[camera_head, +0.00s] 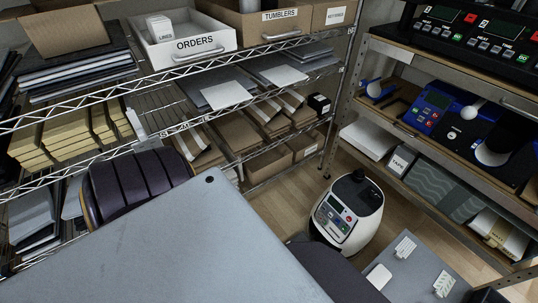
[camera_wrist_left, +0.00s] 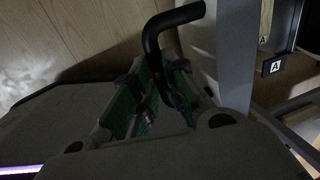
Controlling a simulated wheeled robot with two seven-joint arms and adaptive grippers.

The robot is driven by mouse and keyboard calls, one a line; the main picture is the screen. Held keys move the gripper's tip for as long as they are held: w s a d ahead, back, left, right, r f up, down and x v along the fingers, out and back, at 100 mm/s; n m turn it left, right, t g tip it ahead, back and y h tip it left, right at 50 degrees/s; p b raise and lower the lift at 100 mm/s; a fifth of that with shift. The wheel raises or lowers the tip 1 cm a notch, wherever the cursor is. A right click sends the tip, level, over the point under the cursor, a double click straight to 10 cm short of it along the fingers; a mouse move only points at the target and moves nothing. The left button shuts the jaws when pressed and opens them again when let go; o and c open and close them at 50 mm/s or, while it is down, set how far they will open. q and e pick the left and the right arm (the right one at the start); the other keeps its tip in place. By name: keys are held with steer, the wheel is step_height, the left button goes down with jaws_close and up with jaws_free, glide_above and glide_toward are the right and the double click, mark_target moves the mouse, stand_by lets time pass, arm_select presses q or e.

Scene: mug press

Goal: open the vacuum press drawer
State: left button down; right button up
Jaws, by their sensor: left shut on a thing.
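In the left wrist view, my left gripper (camera_wrist_left: 158,88), with green pads on its fingers, is shut on a black bent handle (camera_wrist_left: 174,19). The handle's upper end curves to the right above the fingers; its lower part is partly hidden between them. I cannot tell from this close view what the handle belongs to. In the head view, a white rounded machine with a dark top and a button panel (camera_head: 345,214) stands at the middle right; it may be the vacuum press. No open drawer shows on it. Neither gripper shows in the head view.
A large grey flat surface (camera_head: 160,255) fills the lower left. A wire shelf with boxes, including the ORDERS bin (camera_head: 190,50), stands behind. A shelf at right holds blue machines (camera_head: 437,105). A low grey surface (camera_head: 418,272) with small white items lies at lower right.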

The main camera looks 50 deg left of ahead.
arm_select(q)
steer(key=shift+s, duration=0.1)
steer(key=c, duration=1.5)
jaws_free()
steer(key=shift+o, duration=0.2)
steer(key=shift+r, duration=0.1)
step_height(320, 180, up, 12)
steer(key=s, duration=0.2)
steer(key=shift+f, duration=0.25)
steer(key=shift+s+a, duration=0.1)
